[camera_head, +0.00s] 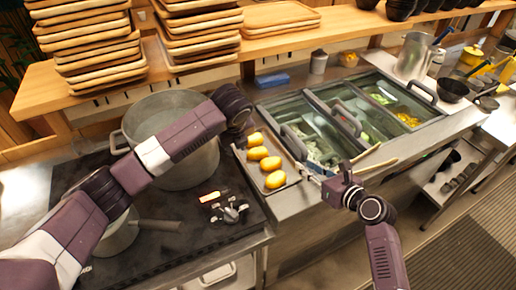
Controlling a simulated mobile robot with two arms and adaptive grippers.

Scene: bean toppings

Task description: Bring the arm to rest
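My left arm (185,136) reaches in from the left over the cooktop and the large pot. It ends in a dark joint (235,104) above the back end of a tray; no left fingers can be made out clearly. My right gripper (326,178) is at the front edge of the counter, right of the tray and in front of the sunken food bins. Its fingers are small and dark, and I cannot tell whether they are open or shut. Nothing is clearly seen held in either gripper.
A tray (291,181) holds several yellow-orange items. A large pot (184,175) and a smaller saucepan (119,237) stand on the cooktop (160,265). A small dark metallic object (231,211) lies near its front right. Stacked wooden trays (99,52) line the shelf. Open floor (465,255) is at lower right.

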